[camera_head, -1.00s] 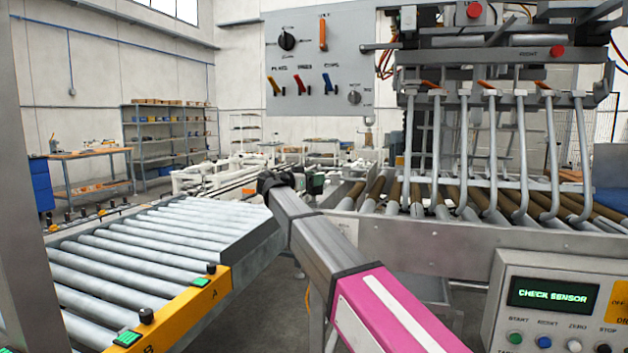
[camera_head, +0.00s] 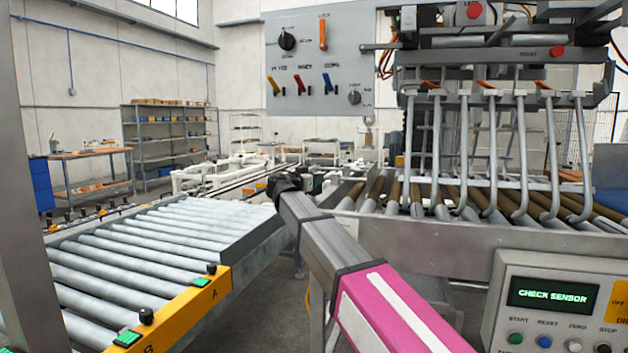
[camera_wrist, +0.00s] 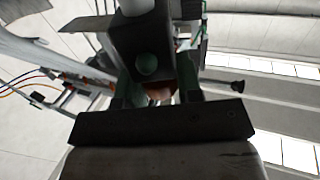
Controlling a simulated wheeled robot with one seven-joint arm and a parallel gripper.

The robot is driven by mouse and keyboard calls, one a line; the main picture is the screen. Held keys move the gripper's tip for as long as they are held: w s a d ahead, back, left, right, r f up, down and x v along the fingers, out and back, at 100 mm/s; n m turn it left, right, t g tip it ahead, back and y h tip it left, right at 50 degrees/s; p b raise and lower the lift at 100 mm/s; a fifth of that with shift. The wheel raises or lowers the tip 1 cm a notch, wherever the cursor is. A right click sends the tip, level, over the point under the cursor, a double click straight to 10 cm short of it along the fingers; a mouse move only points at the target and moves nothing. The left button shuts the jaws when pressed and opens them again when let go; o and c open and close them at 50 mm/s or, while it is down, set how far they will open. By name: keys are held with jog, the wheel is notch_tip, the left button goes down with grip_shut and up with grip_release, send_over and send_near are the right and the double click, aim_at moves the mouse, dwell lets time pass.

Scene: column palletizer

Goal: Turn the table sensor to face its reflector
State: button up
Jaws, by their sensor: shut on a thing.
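In the wrist view my gripper (camera_wrist: 155,84) has its two green-edged fingers closed on either side of a dark boxy part with a round green face, which looks like the table sensor (camera_wrist: 140,42). A small reddish piece shows between the fingers below it. In the head view my gripper (camera_head: 290,183) is at the far end of my pink and grey arm, beside the roller table (camera_head: 233,248). A dark green piece (camera_head: 314,183) shows just right of it; I cannot tell if this is the sensor. I cannot make out the reflector or the sensor's facing.
The control box display (camera_head: 552,296) reads "CHECK SENSOR" at lower right. A switch panel (camera_head: 330,60) hangs above my arm. The palletizer's curved bars (camera_head: 520,150) and brown rollers (camera_head: 400,195) stand to the right. The roller table's top is empty.

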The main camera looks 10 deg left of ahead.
jog(key=shift+n+t+y, duration=0.3)
jog(key=shift+n+y, duration=0.2)
jog(key=shift+y, duration=0.2)
jog(key=o, duration=0.9)
jog(key=shift+o, duration=0.2)
jog(key=shift+s, duration=0.1)
jog(key=v, duration=1)
jog(key=shift+s+a, duration=0.15)
jog(key=shift+s, duration=0.15)
